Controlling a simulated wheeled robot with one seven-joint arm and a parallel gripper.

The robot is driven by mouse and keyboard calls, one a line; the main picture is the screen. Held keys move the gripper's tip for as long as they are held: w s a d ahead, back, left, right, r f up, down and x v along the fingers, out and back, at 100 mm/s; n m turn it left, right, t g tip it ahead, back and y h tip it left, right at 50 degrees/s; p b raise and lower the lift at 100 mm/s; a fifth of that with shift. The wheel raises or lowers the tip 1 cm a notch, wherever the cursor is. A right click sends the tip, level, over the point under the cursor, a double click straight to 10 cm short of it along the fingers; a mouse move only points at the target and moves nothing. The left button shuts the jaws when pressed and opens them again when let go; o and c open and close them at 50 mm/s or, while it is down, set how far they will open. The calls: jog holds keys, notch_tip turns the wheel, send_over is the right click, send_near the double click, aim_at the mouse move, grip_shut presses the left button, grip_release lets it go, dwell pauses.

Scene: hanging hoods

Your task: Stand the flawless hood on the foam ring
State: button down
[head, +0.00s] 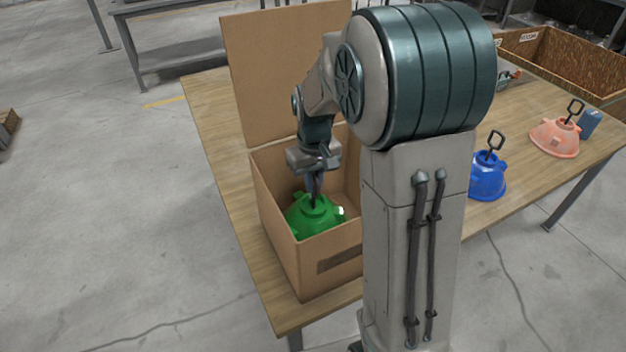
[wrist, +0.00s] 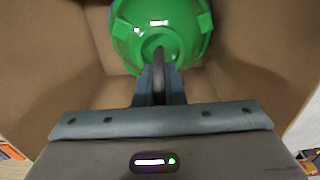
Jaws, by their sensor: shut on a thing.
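A green hood (head: 314,215) is inside an open cardboard box (head: 276,220) on the table. In the wrist view the green hood (wrist: 160,30) fills the top middle, with the box walls around it. My gripper (head: 314,190) reaches down into the box and is shut on the dark handle (wrist: 158,65) at the top of the green hood. A blue hood (head: 487,178) and a salmon-pink hood (head: 555,137) stand on the table to the right, each with a dark loop handle upright. I cannot make out a foam ring in either view. The hood's underside is hidden.
The box's tall back flap (head: 280,75) stands upright behind my gripper. A small blue box (head: 589,123) is beside the pink hood. A wooden crate (head: 570,62) stands at the far right. My arm hides the table's middle.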

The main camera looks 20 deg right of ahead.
jog(key=shift+f+b, duration=0.45)
jog(key=shift+f, duration=0.1)
dwell(0.4)
jog(key=c, duration=1.4)
grip_release()
jog(key=shift+c, duration=0.2)
